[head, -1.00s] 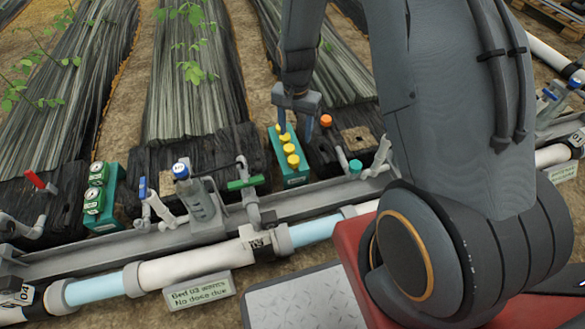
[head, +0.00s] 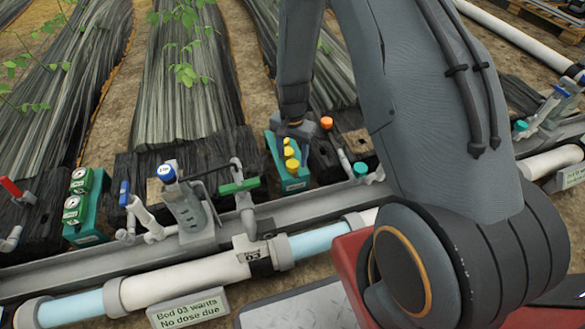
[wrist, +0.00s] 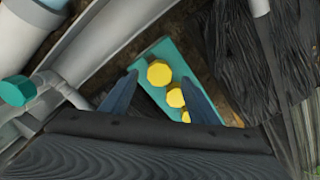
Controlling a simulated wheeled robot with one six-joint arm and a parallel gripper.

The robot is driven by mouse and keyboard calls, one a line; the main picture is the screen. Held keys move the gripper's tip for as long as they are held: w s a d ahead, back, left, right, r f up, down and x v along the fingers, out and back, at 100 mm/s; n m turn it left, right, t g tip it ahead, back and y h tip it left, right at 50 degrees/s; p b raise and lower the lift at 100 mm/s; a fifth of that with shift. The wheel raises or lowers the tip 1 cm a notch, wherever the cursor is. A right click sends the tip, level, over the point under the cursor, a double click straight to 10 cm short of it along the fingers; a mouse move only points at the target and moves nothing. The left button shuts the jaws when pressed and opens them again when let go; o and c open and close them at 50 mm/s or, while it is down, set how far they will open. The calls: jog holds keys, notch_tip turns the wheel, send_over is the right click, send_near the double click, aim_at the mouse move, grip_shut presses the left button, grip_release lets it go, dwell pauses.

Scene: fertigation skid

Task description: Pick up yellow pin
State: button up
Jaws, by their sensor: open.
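Several yellow pins (head: 291,165) stand in a row in a teal holder (head: 292,185) on the dark bed edge. In the wrist view the yellow pins (wrist: 159,72) show as round heads in the teal holder (wrist: 146,54). My gripper (head: 297,130) is over the far end of the holder, and the far part of the row is hidden behind it. In the wrist view my gripper (wrist: 158,92) has its two blue fingers apart, with yellow heads showing between and beyond them. No pin is visibly held. I cannot tell the exact height above the pins.
An orange cap (head: 326,123) and a teal cap (head: 360,169) are right of the holder. A green-handled valve (head: 239,186) and a blue-capped bottle (head: 185,200) stand to its left. A grey rail (head: 235,228) and a white pipe (head: 185,277) run in front.

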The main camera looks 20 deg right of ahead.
aim_at(293, 163)
notch_tip(293, 163, down, 4)
jog(key=shift+r+b, duration=0.2)
jog(key=shift+b, duration=0.85)
jog(key=c, duration=1.1)
jog(key=shift+r, duration=0.1)
